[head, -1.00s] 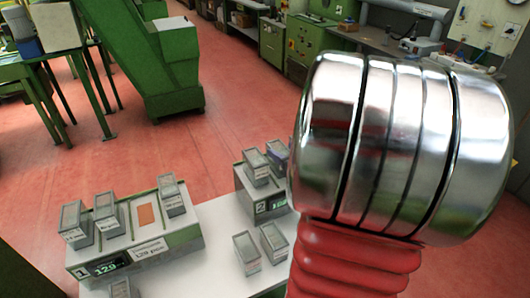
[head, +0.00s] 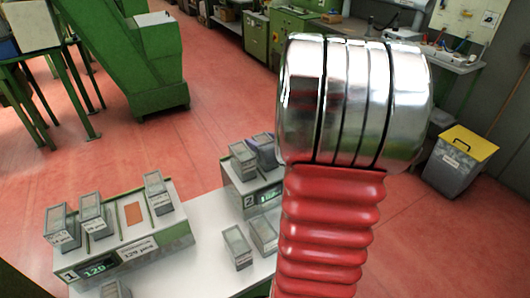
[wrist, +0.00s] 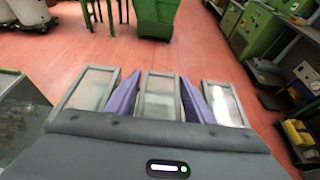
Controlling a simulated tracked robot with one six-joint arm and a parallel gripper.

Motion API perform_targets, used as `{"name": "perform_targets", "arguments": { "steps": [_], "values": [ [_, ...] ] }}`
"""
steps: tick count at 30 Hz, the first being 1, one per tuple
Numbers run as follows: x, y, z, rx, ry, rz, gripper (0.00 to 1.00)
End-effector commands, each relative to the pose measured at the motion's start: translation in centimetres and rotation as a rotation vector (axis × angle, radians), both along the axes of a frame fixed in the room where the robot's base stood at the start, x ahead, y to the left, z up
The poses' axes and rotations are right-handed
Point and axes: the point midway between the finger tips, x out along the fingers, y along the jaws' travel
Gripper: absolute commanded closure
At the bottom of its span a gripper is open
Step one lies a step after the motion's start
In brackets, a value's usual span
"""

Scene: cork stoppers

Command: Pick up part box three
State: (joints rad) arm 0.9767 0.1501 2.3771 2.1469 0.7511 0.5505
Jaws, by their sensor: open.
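In the wrist view my gripper (wrist: 160,74) is open, with a tapered purple finger on each side of a grey-rimmed box (wrist: 160,98) with a clear top. I cannot tell whether the fingers touch it. Similar boxes flank it on the left (wrist: 88,90) and right (wrist: 223,102). No readable number shows on these boxes, so I cannot tell which is three. In the head view, grey boxes stand on the unit marked 1 (head: 160,243) and on the unit marked 2 (head: 238,198).
Loose grey boxes (head: 237,247) stand on the white table (head: 200,262) between the units. An orange patch (head: 133,213) marks an empty place on unit 1. A grey bin with a yellow lid (head: 468,142) stands at right. Red floor (head: 140,150) is open behind.

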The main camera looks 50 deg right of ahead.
Motion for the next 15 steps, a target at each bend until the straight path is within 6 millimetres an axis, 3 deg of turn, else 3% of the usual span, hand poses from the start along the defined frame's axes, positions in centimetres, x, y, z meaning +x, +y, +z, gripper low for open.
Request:
{"name": "perform_targets", "arguments": {
  "steps": [15],
  "values": [
    [0.75, -0.22, -0.31, 0.000, 0.000, 0.000, 0.52]
  ]
}}
